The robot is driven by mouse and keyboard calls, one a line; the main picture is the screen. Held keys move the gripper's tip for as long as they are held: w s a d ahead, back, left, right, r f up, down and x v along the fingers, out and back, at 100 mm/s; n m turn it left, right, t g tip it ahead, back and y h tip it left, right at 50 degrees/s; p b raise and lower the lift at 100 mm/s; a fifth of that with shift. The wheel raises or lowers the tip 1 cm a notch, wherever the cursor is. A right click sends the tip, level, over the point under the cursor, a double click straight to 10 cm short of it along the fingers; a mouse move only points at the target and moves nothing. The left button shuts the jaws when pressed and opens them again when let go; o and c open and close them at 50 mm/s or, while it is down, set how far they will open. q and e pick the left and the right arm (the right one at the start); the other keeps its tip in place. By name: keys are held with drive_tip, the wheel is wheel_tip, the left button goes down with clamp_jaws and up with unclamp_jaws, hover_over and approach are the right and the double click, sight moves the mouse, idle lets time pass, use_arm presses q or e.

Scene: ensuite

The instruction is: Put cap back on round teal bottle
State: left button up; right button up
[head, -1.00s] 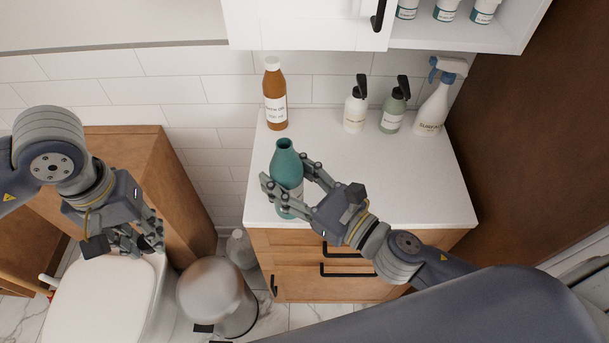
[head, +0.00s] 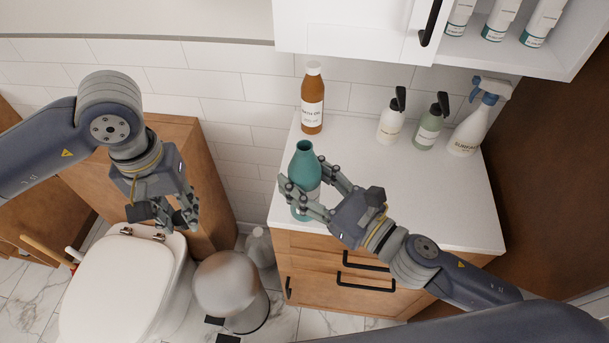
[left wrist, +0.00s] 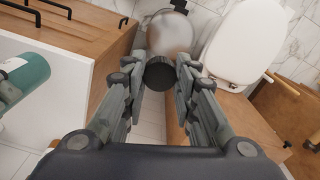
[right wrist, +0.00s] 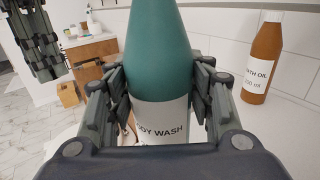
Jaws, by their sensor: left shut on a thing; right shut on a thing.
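The round teal bottle (head: 303,160) stands upright at the front left of the white counter, its neck open and uncapped. Its label reads "BODY WASH" in the right wrist view (right wrist: 158,55). My right gripper (head: 306,184) is shut around the bottle's body from the right. My left gripper (head: 184,218) is left of the counter, above the floor near the toilet, apart from the bottle. In the left wrist view it is shut on a small dark round cap (left wrist: 160,74) between its fingertips.
The counter (head: 400,190) also holds a brown bottle (head: 312,105), two pump bottles (head: 390,125) (head: 428,130) and a spray bottle (head: 468,130) at the back. A wall cabinet (head: 360,30) hangs above. A bin (head: 230,290) and toilet (head: 125,290) stand at left.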

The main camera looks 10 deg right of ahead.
use_arm(q)
drive_tip(key=w+d+r+n, duration=0.1)
drive_tip(key=w+d+r, duration=0.5)
drive_tip(key=d+r, duration=0.45)
wheel_tip(320, 180, up, 8)
drive_tip(key=f, duration=0.1)
hover_over(305, 145)
drive_tip(key=shift+d+r+n, duration=0.1)
drive_tip(key=shift+r+n, duration=0.15)
drive_tip(key=shift+n, duration=0.15)
drive_tip(key=shift+f, duration=0.1)
drive_tip(key=shift+f, duration=1.95)
drive_tip(key=shift+f, duration=0.9)
